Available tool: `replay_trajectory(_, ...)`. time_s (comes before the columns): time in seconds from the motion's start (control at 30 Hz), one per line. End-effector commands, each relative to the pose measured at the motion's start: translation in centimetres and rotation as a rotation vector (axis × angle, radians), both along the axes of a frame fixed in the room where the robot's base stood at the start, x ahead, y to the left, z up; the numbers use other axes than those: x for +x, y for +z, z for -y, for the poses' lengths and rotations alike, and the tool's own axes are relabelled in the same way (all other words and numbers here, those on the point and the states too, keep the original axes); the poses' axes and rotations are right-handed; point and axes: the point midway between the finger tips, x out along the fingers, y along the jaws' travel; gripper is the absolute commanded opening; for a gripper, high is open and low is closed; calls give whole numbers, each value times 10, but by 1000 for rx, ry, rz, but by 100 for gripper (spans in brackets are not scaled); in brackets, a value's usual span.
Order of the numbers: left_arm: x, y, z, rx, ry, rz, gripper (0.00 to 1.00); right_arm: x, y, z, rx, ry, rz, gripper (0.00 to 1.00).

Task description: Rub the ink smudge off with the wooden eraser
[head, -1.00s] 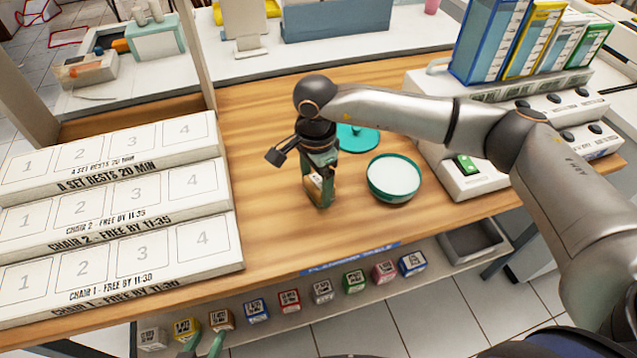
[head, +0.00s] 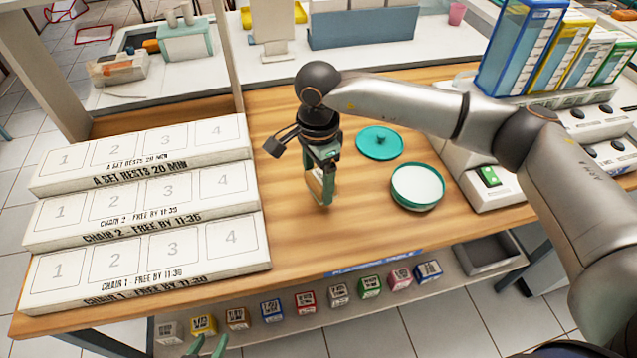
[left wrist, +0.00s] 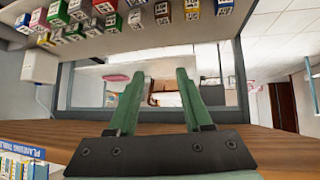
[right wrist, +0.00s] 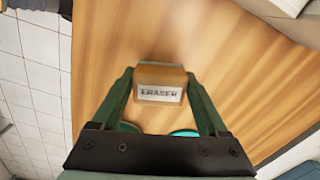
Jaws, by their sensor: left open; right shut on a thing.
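My right gripper (head: 324,196) is shut on the wooden eraser, a small wood-brown block. In the right wrist view the eraser (right wrist: 160,83) sits between the green fingertips (right wrist: 160,88), with its white "ERASER" label facing the camera. In the head view it is over the wooden table (head: 285,215), left of the teal-rimmed bowl; whether it touches the wood I cannot tell. I see no ink smudge on the bare wood. My left gripper (head: 207,346) is low in front of the table; its green fingers stand apart and empty in the left wrist view (left wrist: 158,75).
A teal lid (head: 380,143) and a teal-rimmed bowl (head: 417,187) stand right of the right gripper. A white stepped rack (head: 150,215) fills the table's left. Several small boxes (head: 305,301) line a shelf below the front edge. Bare wood lies between rack and bowl.

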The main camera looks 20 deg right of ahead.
Motion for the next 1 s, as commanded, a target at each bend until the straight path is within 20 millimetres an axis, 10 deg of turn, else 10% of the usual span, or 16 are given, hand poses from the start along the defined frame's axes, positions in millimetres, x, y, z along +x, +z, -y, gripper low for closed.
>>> replay_trajectory(0.4, -9, 8, -14, 17, 24, -6, 50, 0, 35, -3, 1, -6, 1, 25)
replay_trajectory(1.0, -8, 8, -13, 14, 24, -5, 50, 0, 36, -2, 1, 2, 0, 25)
